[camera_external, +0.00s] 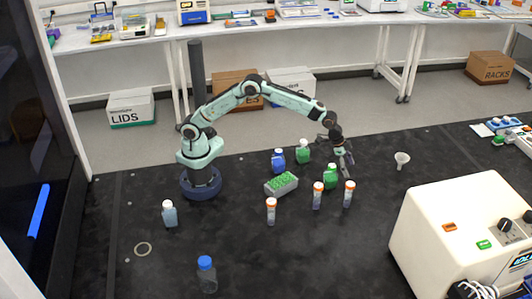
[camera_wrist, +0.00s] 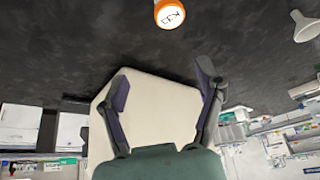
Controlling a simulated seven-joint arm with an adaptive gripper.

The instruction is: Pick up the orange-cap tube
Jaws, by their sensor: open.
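Three tubes with orange caps stand upright on the black bench in the external view: a left one (camera_external: 271,212), a middle one (camera_external: 317,196) and a right one (camera_external: 348,195). My gripper (camera_external: 346,170) is just above and behind the right tube, beside a green bottle. In the wrist view my gripper (camera_wrist: 164,85) has its two fingers spread wide, with nothing held between them. One orange cap (camera_wrist: 170,14), with dark marking on its white top, shows at the top edge, beyond the fingertips. I cannot tell for sure which tube it belongs to.
A green bottle (camera_external: 330,177) stands close left of my gripper. Another green bottle (camera_external: 303,152), a blue bottle (camera_external: 278,161) and a green-topped rack (camera_external: 281,184) are farther left. A white funnel (camera_external: 402,160) stands right. A large cream instrument (camera_external: 440,235) fills the front right.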

